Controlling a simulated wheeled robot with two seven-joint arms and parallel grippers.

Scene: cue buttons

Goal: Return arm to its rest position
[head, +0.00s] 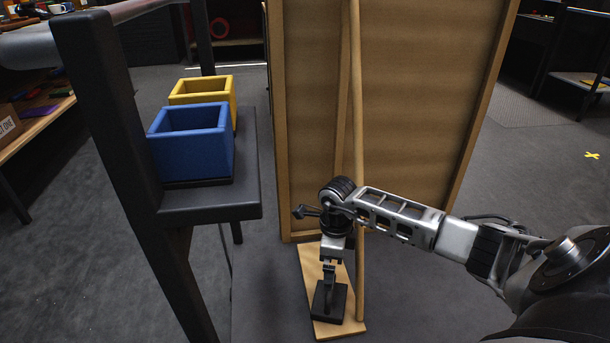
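My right arm comes in from the right and bends down at the wrist. Its gripper (330,285) points straight down over a small black box (340,303) on a light wooden board (352,327). The fingertips are at or just above the top of the box; I cannot tell whether they touch it. The fingers are seen edge-on and dark, so their opening is unclear. The top of the box is partly hidden by the gripper. My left gripper is not in view.
A large brown panel (420,90) with a wooden frame stands behind the arm, with a thin wooden pole (359,150) in front. At left, a black shelf (215,205) holds a blue bin (192,158) and a yellow bin (200,84). Grey floor (540,190) at right is open.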

